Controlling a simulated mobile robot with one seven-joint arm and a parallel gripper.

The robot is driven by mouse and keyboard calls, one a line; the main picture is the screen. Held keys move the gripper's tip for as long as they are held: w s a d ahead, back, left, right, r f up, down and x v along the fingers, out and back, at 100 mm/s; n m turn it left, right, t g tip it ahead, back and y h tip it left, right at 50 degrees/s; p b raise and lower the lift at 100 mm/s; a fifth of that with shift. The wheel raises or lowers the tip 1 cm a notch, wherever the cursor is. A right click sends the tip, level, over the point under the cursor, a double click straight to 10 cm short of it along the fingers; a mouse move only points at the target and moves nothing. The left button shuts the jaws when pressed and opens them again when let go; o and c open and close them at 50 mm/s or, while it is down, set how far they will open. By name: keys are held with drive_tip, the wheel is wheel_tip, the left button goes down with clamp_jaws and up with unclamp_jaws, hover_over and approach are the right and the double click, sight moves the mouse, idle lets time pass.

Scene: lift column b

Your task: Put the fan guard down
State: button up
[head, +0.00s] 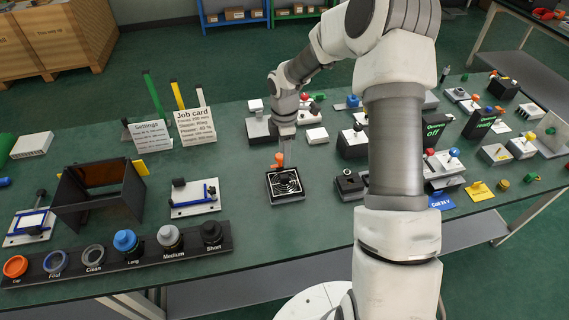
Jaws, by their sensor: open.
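The fan guard (287,182) shows as pale concentric rings on top of a black square fan body (285,198) on the green bench. A dark hub is at its middle. My gripper (279,163) points down just behind and above the fan, with its orange fingertips near the far edge of the rings. The gripper is open. The picture is too small to show whether a fingertip touches the guard.
A black rack (125,258) of labelled rings and knobs lies along the front left. A dark open box (100,192) and a white clamp plate (194,198) stand left of the fan. A small black device (349,184) is to the right. Bench in front is clear.

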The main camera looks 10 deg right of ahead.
drive_tip(key=s+d+r+m+t+h, duration=0.1)
drive_tip(key=s+r+m, duration=0.25)
drive_tip(key=r, duration=0.55)
drive_tip(key=s+r+m+t, duration=0.1)
drive_tip(key=s+r+m, duration=0.3)
drive_tip(key=r, duration=0.6)
drive_tip(key=s+r+m+t, duration=0.1)
drive_tip(key=s+r+m, duration=0.2)
drive_tip(key=s, duration=0.4)
drive_tip(key=s+r+m+t, duration=0.1)
drive_tip(key=s+r+m, duration=0.1)
drive_tip(key=s+m, duration=0.2)
drive_tip(key=s+a+r+m+t+y, duration=0.1)
drive_tip(key=s+r+m, duration=0.2)
drive_tip(key=s, duration=0.7)
drive_tip(key=shift+r+t, duration=0.3)
drive_tip(key=shift+m, duration=0.25)
